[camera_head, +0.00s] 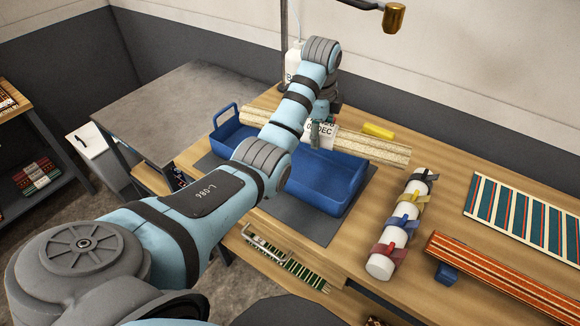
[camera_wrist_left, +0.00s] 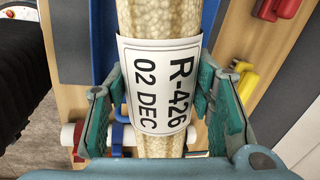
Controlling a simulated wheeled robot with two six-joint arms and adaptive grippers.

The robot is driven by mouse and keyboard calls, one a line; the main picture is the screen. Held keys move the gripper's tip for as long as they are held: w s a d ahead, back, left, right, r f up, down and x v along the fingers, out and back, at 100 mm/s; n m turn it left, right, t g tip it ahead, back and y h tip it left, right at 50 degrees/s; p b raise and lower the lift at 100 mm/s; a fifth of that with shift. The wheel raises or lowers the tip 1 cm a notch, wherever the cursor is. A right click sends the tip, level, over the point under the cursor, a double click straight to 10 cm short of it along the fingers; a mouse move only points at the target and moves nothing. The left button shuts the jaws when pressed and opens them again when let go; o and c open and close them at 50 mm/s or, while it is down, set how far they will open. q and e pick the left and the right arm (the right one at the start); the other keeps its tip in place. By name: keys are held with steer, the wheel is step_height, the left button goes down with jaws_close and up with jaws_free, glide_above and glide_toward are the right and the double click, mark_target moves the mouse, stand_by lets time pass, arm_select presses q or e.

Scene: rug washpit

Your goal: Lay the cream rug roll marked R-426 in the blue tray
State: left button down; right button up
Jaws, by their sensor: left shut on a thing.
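The cream rug roll (camera_head: 378,149) shows in the head view at the tray's far side, level along its length. Its white label reads R-426, 02 DEC in the left wrist view (camera_wrist_left: 158,85). My left gripper (camera_head: 322,110) is shut around the roll at the label, one finger on each side. The blue tray (camera_head: 325,200) sits on a grey mat, partly hidden by my left arm. In the head view the roll overlaps the tray's far edge; I cannot tell its height above the bench. My right gripper is not in view.
An orange striped roll (camera_head: 490,268) and a teal striped rug (camera_head: 520,212) lie farther right. A yellow block (camera_head: 378,131) is behind the roll. A grey table (camera_head: 175,105) is at left.

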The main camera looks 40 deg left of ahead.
arm_select(q)
steer(key=a+r, duration=0.1)
steer(key=a, duration=0.3)
steer(key=a+r+m+t+b, duration=0.1)
steer(key=a, duration=0.3)
steer(key=s+a+r+m, duration=0.1)
steer(key=a, duration=0.2)
steer(key=shift+a+r+t, duration=0.4)
step_height(320, 180, down, 19)
steer(key=shift+w+f+b, duration=0.15)
steer(key=shift+f+b, duration=0.05)
steer(key=shift+b, duration=0.95)
steer(key=c, duration=0.8)
jaws_free()
steer(key=shift+o, duration=0.2)
